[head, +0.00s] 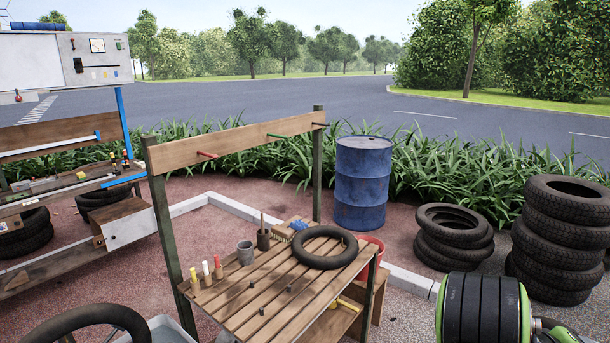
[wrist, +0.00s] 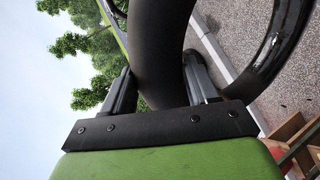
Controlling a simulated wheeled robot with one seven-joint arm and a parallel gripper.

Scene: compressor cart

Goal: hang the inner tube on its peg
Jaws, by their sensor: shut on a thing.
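In the wrist view my gripper (wrist: 160,85) is shut on a thick black tube (wrist: 160,45), which passes between its fingers. A dark curved section (wrist: 272,60) bends round at the right of that view, apparently part of the same ring. My gripper and the held tube do not show in the head view. There a wooden crossbar (head: 245,138) on two posts carries a red peg (head: 207,155), a green peg (head: 274,136) and another reddish peg (head: 319,124). All three pegs look bare. Another black ring (head: 325,262) lies flat on the slatted table (head: 255,300).
A grey cup (head: 245,253), a dark pot (head: 263,240) and several coloured-handled tools stand on the table. A blue drum (head: 362,180) stands behind. Tyre stacks (head: 453,240) stand at the right. A second bench (head: 60,185) is at the left.

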